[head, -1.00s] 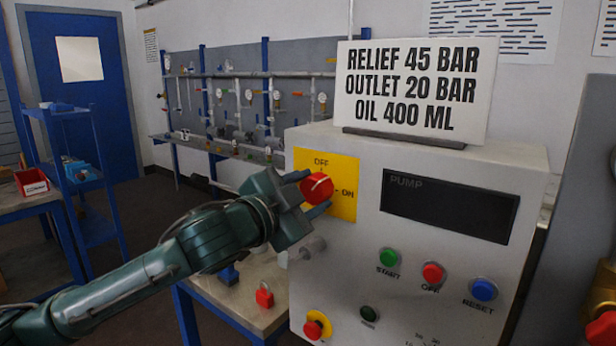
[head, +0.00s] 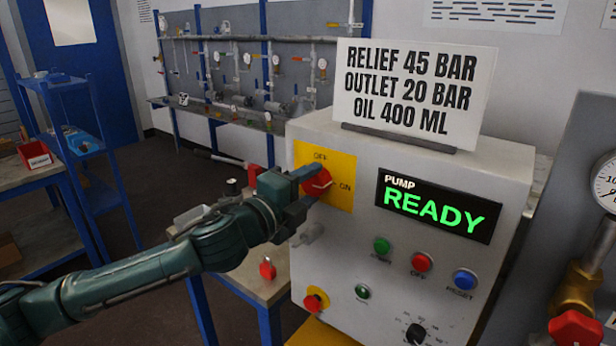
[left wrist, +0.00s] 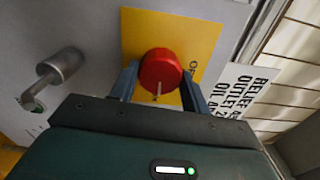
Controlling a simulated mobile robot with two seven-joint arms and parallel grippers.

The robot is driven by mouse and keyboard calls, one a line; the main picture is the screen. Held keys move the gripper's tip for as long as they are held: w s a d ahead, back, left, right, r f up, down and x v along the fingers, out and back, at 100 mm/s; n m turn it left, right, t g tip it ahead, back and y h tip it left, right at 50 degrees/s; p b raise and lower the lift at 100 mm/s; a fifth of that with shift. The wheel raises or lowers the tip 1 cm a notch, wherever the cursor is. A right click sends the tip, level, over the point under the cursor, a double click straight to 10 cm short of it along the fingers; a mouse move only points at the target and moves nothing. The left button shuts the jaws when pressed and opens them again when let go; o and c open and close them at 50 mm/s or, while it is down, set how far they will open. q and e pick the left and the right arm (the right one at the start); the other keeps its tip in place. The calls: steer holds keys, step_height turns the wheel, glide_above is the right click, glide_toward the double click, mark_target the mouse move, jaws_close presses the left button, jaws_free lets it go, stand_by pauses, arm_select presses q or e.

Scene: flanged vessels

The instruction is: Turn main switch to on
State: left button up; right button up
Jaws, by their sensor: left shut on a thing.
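The main switch is a red round knob (head: 318,182) on a yellow plate (head: 340,168) marked OFF at the top and ON at the right. It is on the upper left of the grey pump panel. My left gripper (head: 306,186) is shut on the knob, one finger on each side of it. The left wrist view shows the knob (left wrist: 160,72) between both fingers, with a pale mark on its face. My right gripper is not in view.
Below the display are a green button (head: 382,245), a red button (head: 421,262) and a blue reset button (head: 465,279). A grey handle (left wrist: 62,68) sticks out near the knob. A sign (head: 413,92) stands on the panel box. A red padlock (head: 267,268) is on the bench at left.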

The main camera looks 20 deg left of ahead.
arm_select(q)
steer(key=shift+m+p, duration=0.3)
steer(key=shift+m, duration=0.3)
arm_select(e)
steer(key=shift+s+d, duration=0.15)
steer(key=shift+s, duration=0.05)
arm_select(q)
steer(key=o, duration=1)
steer(key=shift+s+a+f, duration=0.1)
steer(key=shift+s+a, duration=0.05)
steer(key=shift+s, duration=0.2)
steer(key=p+v, duration=0.1)
steer(key=v, duration=1.1)
steer(key=shift+s, duration=0.2)
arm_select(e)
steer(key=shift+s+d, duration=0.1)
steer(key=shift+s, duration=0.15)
